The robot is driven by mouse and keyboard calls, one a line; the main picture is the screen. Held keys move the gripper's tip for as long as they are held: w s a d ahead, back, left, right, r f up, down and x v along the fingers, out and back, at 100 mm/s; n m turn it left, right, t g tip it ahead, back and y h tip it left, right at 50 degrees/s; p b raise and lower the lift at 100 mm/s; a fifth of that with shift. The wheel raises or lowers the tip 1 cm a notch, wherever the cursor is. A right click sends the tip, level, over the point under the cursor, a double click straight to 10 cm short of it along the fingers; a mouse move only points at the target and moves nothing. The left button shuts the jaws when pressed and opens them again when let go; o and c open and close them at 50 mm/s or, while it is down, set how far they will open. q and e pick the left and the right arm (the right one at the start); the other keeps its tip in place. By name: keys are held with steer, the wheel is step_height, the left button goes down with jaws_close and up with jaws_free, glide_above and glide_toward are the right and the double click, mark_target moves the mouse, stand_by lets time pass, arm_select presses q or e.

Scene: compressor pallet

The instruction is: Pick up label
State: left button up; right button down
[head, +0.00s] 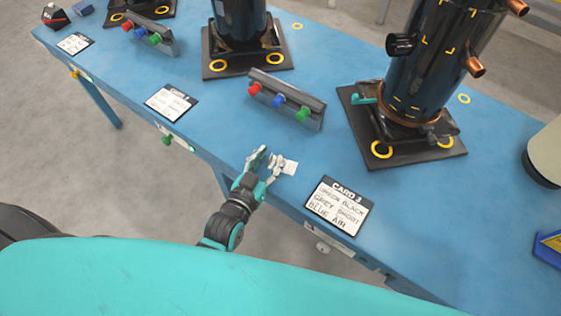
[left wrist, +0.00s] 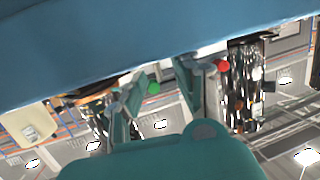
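The label (head: 290,167), a small white tag with faint print, is at the table's near edge in the head view, left of the CARD 3 sign. My left gripper (head: 268,163) is right beside it, with its fingers spread; the right-hand finger is close to or touching the label. In the left wrist view my left gripper (left wrist: 158,88) shows two teal fingers apart, with nothing seen held between them. A thin white strip by the right finger there may be the label, but I cannot tell. My right gripper is not in view.
The blue table (head: 225,115) holds compressors on black plates (head: 430,155), knob bars (head: 287,98) with red, blue and green knobs, the CARD 3 sign (head: 339,206) and another card (head: 171,103). A blue-yellow item (head: 549,247) is at the right edge.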

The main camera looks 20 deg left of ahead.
arm_select(q)
jaws_close()
